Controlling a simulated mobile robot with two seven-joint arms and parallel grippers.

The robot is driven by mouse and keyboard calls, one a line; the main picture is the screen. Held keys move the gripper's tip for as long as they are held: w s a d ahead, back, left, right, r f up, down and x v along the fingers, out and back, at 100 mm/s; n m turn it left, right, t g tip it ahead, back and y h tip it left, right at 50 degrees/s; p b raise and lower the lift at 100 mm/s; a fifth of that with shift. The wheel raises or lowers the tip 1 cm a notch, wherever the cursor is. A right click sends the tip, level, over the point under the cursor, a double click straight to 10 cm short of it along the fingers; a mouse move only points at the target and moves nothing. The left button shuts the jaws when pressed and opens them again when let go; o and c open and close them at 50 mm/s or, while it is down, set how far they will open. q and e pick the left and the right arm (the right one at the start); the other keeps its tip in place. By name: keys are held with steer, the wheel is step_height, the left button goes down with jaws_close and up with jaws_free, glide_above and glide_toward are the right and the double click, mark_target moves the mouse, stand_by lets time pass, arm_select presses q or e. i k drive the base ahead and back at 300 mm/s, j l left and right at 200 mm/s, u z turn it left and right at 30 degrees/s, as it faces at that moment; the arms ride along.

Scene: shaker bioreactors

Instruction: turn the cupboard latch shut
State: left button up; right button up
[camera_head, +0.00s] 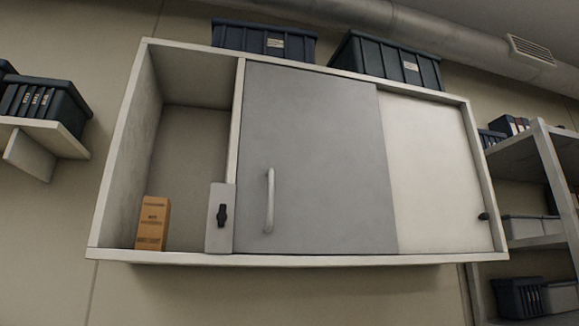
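A white wall cupboard (300,259) fills the middle of the head view. Its grey sliding door (320,160) with a vertical bar handle (269,200) stands in the middle. The left compartment is open to view, and a pale panel shows to the right of the door. A black latch knob (222,215) sits upright on a light plate (219,240) at the lower left edge of the door. A small dark knob (483,216) is at the right edge of the cupboard. Neither gripper is in view.
An orange-brown box (153,223) stands in the cupboard's left compartment. Dark bins (264,40) (387,62) sit on top of the cupboard. A shelf with a dark bin (45,103) is at left, and a shelf rack (555,180) is at right. The wall below the cupboard is clear.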

mark_target(222, 216)
steer(key=i+l, duration=0.3)
steer(key=i+l+u, duration=0.45)
steer(key=l, duration=0.2)
steer(key=i+l+u, duration=0.25)
steer(key=k+l, duration=0.1)
